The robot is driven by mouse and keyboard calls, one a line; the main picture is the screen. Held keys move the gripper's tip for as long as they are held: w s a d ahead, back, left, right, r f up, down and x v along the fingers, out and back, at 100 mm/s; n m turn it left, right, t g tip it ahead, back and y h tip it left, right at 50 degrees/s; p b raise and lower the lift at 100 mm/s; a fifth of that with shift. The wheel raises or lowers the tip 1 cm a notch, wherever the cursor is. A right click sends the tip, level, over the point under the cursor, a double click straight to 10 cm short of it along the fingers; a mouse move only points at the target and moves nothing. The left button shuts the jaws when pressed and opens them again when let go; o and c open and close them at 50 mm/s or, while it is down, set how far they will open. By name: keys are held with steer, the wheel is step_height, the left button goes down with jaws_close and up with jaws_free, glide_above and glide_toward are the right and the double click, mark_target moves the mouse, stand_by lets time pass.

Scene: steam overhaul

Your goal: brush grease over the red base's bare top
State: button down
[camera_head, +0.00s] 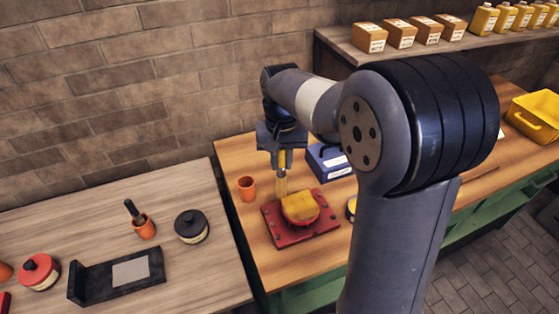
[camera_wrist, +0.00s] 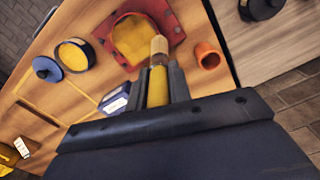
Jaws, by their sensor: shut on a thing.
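The red base (camera_head: 322,229) lies on the right-hand wooden bench, a square plate with a round raised middle. Yellow grease (camera_head: 299,207) covers much of the round top; it shows in the wrist view as a yellow disc (camera_wrist: 131,40) inside a red rim. My gripper (camera_head: 282,152) is shut on a brush with a yellow handle (camera_wrist: 157,88), bristles pointing down. The pale brush tip (camera_wrist: 159,46) appears at the edge of the round top; I cannot tell whether it touches. An open tin of yellow grease (camera_wrist: 75,55) stands beside the base, partly hidden by my arm in the head view.
An orange cup (camera_head: 246,189) stands left of the base, and a blue box (camera_wrist: 114,100) is near it. The tin's dark blue lid (camera_wrist: 47,69) lies beside the tin. The left table holds a black lidded pot (camera_head: 192,227) and an orange cup with a tool (camera_head: 144,229).

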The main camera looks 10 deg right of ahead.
steer(key=shift+r+p, duration=0.9)
steer(key=shift+r, duration=0.5)
